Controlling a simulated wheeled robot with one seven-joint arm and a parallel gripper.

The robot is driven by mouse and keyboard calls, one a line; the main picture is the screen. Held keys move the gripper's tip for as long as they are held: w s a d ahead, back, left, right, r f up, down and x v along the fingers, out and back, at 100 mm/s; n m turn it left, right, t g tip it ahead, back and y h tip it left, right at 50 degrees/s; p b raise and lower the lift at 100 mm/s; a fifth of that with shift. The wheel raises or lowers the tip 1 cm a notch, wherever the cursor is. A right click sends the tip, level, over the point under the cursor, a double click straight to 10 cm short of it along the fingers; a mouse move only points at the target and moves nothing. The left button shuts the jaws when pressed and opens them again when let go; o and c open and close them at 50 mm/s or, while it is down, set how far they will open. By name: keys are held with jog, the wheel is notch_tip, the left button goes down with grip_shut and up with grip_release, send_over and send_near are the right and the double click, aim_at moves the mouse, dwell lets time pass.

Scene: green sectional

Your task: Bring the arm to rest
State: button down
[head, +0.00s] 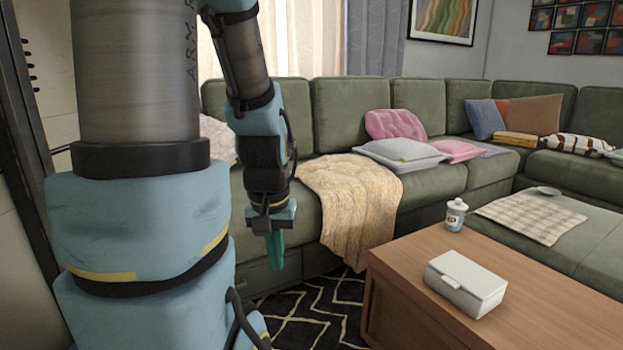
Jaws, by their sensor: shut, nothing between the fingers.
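My gripper (275,250) hangs at the end of my arm, left of the middle in the head view, pointing down. Its teal fingers are shut and hold nothing. My arm's large blue and grey links fill the left side of the view and hide part of the sofa.
A white box (466,285) and a small white jar (456,214) stand on the coffee table. A green ottoman (590,245) with a checked cloth (530,217) is behind it. A beige blanket (350,200) drapes over the sofa. A patterned rug (318,312) lies below.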

notch_tip(320, 180, up, 25)
jog(key=p, duration=2.2)
